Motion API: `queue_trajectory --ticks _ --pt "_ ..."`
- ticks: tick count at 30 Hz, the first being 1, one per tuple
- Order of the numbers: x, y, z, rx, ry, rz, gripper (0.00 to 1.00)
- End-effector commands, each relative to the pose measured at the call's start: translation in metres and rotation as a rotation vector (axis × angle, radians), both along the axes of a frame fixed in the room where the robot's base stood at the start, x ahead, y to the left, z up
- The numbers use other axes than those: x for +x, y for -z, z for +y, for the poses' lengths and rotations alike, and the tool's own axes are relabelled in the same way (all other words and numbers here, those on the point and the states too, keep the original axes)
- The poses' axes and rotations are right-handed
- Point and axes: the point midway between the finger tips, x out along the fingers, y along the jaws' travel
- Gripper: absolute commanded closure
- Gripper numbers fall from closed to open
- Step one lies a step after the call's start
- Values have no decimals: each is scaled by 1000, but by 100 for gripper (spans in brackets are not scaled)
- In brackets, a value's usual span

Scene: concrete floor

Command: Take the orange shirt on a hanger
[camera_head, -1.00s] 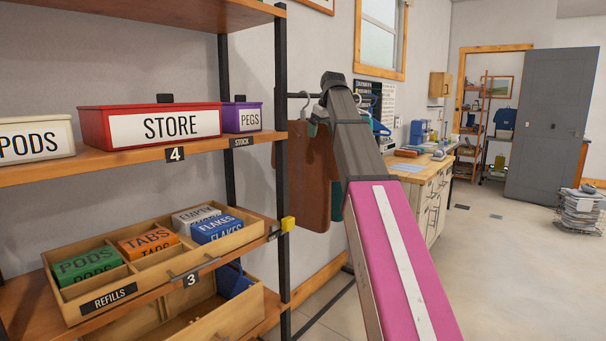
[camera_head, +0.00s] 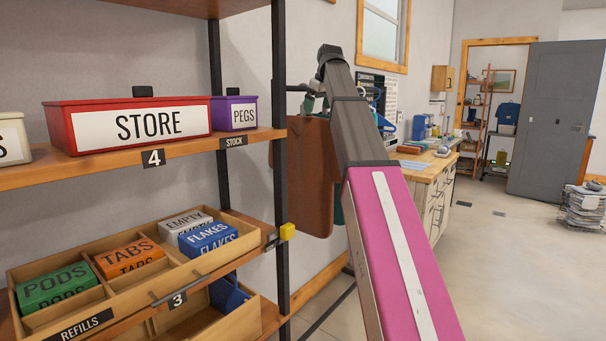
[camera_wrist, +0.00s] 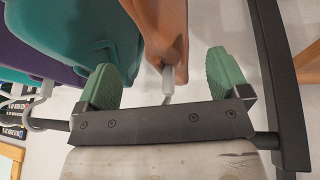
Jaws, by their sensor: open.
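The orange shirt, brownish orange in these views, hangs from a rail beside the shelf in the head view (camera_head: 308,178). It also shows at the top middle of the wrist view (camera_wrist: 168,28). Its grey hanger neck (camera_wrist: 168,82) stands between my gripper's two green finger pads (camera_wrist: 164,78). The gripper is open, with a visible gap on each side of the neck. Teal garments (camera_wrist: 95,30) and a purple one (camera_wrist: 30,62) hang to the left in the wrist view. My arm hides part of the clothes in the head view.
The shelf's black upright (camera_head: 281,190) stands just left of the shirt. The shelf holds a red STORE box (camera_head: 85,131), a purple PEGS box (camera_head: 235,114) and a wooden REFILLS tray (camera_head: 125,296). A workbench (camera_head: 432,190) stands beyond my arm.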

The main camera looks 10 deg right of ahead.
Motion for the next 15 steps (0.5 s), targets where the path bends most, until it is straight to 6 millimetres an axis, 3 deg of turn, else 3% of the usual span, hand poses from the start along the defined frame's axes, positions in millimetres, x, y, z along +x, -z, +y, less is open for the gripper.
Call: queue_trajectory --ticks 3,11,15 --pt "6 17 3 -1 0 1 6" --pt "11 33 5 0 1 1 6" --pt "14 52 9 0 1 1 6"
